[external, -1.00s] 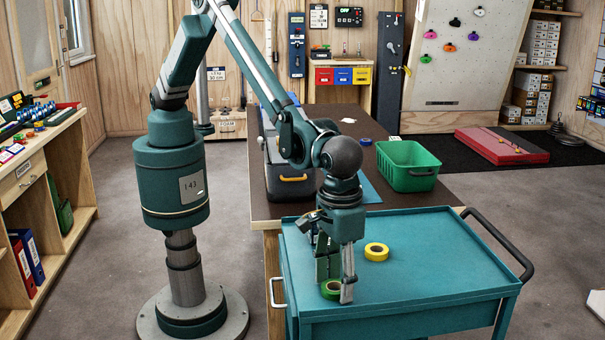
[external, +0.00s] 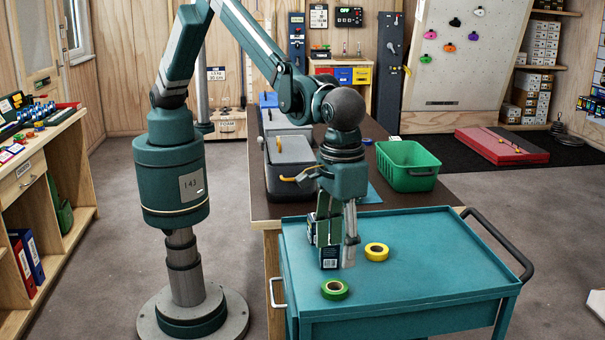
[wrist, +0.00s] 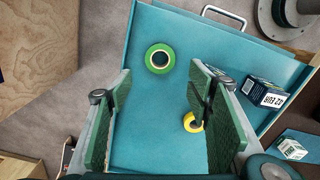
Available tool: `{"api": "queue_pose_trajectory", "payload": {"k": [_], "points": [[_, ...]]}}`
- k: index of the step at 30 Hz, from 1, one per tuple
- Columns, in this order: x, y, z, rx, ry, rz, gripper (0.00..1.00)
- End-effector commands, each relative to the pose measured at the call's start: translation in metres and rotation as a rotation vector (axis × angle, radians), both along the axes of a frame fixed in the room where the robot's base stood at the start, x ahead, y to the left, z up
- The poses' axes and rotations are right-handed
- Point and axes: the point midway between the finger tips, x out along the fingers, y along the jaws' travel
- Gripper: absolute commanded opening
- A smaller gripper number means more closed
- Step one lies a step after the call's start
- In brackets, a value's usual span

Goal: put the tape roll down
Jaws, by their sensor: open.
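A green tape roll (external: 335,290) lies flat on the teal cart top (external: 430,270) near its front left edge. It also shows in the wrist view (wrist: 160,58), ahead of the fingers. A yellow tape roll (external: 376,252) lies on the same top, farther back and to the right. In the wrist view the yellow roll (wrist: 193,122) is partly hidden by the right finger. My gripper (external: 339,266) is above the cart, higher than the green roll and apart from it. In the wrist view its two green-padded fingers (wrist: 158,118) stand wide apart with nothing between them.
A green bin (external: 407,168) and a grey case (external: 292,165) stand on the brown table behind the cart. The cart has a black handle (external: 500,243) at the right. Its right half is clear. Small dark boxes (wrist: 263,93) show at right in the wrist view.

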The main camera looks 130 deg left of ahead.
Motion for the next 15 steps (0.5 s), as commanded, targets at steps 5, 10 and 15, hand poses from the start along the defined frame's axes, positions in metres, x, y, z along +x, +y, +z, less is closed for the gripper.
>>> {"api": "queue_pose_trajectory", "payload": {"k": [5, 10, 15], "points": [[0.000, 0.000, 0.019, 0.000, 0.000, 0.000, 0.51], [0.000, 0.000, 0.026, 0.000, 0.000, 0.000, 0.51], [0.000, 0.000, 0.027, 0.000, 0.000, 0.000, 0.51]]}}
